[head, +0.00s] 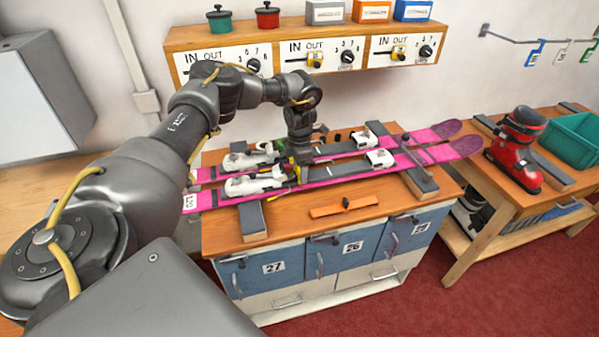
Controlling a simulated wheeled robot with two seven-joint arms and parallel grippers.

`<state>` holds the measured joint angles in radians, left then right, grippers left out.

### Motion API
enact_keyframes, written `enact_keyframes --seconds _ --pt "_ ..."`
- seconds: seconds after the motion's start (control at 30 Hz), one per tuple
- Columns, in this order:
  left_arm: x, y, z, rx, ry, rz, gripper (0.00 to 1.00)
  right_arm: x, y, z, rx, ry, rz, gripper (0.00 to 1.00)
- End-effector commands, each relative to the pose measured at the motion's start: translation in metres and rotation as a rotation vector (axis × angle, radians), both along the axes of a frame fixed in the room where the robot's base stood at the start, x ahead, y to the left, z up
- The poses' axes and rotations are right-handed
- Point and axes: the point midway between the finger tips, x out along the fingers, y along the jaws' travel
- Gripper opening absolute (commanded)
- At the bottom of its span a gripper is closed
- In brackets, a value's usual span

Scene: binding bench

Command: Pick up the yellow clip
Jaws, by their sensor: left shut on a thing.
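My left gripper (302,158) points down over the pink skis on the bench, between the white bindings. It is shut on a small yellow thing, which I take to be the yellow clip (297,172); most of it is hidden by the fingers. I cannot tell whether the clip still touches the ski. My right gripper is not in view.
The near pink ski (330,172) with white bindings lies on dark supports on the wooden bench (285,212). An orange bar (345,207) lies in front. A red boot (515,150) and a green crate (575,140) stand on the right table. A shelf (280,32) hangs behind.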

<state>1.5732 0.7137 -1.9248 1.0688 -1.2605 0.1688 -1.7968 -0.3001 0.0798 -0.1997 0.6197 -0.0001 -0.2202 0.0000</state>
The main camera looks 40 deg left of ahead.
Motion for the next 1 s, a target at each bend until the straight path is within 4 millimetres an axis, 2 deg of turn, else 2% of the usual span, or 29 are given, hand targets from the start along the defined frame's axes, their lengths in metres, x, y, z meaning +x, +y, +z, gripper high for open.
enact_keyframes --seconds 0.03,0.13,0.33,0.43,0.8,1.0 --pt "0.002 0.0 0.003 -0.001 -0.007 0.0 0.44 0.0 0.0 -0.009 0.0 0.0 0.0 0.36" --pt "-0.001 0.001 0.019 -0.002 -0.005 0.0 0.44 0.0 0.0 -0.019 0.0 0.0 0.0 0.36" --pt "-0.033 0.004 0.056 -0.002 -0.006 -0.001 0.44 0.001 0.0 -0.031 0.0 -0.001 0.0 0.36" --pt "-0.049 0.005 0.08 0.001 -0.007 -0.003 0.44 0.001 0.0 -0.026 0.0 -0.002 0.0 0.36" --pt "-0.118 0.01 0.109 0.0 -0.004 -0.001 0.44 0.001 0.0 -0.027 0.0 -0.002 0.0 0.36" --pt "-0.136 0.012 0.117 0.0 -0.002 0.001 0.44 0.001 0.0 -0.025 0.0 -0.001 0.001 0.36"
